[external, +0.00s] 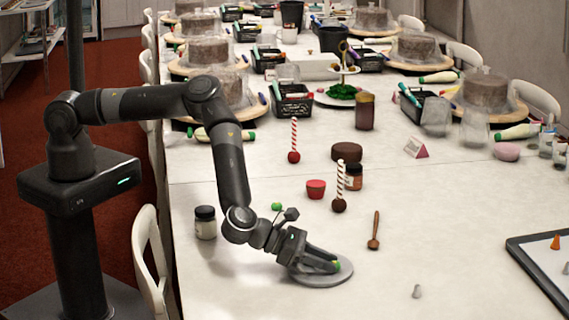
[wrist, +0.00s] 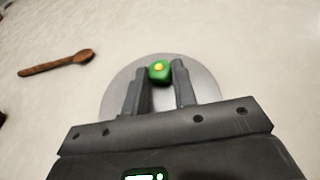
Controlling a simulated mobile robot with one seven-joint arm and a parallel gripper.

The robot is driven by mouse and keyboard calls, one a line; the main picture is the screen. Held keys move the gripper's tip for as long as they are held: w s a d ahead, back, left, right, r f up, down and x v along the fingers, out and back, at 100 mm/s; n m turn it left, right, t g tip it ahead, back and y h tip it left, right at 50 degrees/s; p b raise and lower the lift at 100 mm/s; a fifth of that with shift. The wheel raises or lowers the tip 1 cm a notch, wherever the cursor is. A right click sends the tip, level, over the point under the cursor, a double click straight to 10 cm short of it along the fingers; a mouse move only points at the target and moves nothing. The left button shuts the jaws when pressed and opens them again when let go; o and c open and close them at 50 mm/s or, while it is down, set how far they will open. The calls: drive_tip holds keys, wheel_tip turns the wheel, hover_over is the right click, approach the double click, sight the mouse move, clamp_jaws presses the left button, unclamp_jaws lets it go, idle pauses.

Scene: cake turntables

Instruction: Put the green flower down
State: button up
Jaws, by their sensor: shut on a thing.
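The green flower (wrist: 159,71) is a small green piece with a yellow centre. In the wrist view it sits between the fingertips of my gripper (wrist: 160,76), which is shut on it. In the external view the green flower (external: 337,265) shows at the tips of my gripper (external: 334,264), over a round grey disc (external: 323,281). The disc lies flat on the table and also shows in the wrist view (wrist: 205,88). I cannot tell whether the flower touches the disc.
A dark-lidded jar (external: 205,223), a green ball (external: 277,206), a red cup (external: 316,189) and a striped stick with a brown ball (external: 340,190) stand behind. A dark-edged tray (external: 540,268) lies right. The table front is mostly clear.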

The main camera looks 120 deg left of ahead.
drive_tip(key=shift+f, duration=0.15)
drive_tip(key=o, duration=0.9)
